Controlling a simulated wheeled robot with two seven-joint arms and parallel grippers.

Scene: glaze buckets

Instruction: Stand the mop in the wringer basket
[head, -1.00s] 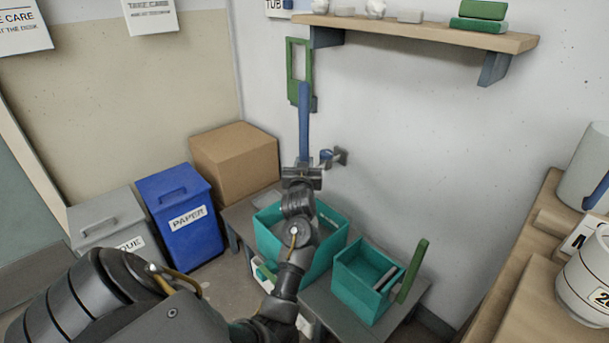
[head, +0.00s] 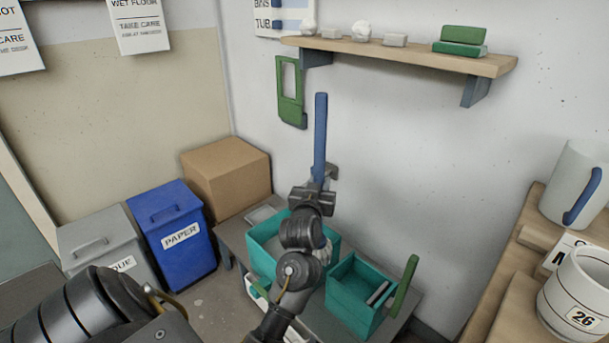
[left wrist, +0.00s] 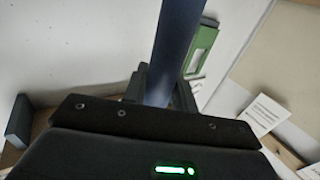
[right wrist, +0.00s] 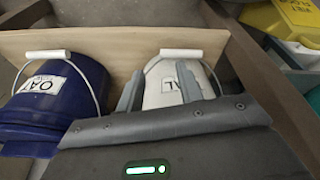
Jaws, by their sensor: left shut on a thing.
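The mop's blue handle (head: 320,130) stands nearly upright in the head view. My left gripper (head: 322,181) is shut on it; the handle also shows between the fingers in the left wrist view (left wrist: 176,50). A whitish piece, seemingly the mop head (head: 326,254), shows partly behind my left arm, above the large teal bucket (head: 262,232). The smaller teal wringer basket (head: 345,308), with a green upright handle (head: 405,287), is to the right and nearer. My arm hides the mop's lower end. My right gripper (right wrist: 160,86) is open and empty, in front of a white bucket (right wrist: 180,82).
A grey low table (head: 236,240) carries the teal containers. A blue bin (head: 173,238), grey bin (head: 105,240) and cardboard box (head: 226,174) stand left. A wall shelf (head: 400,53) and green hanging frame (head: 290,92) are behind. A blue bucket (right wrist: 62,92) stands in the right wrist view.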

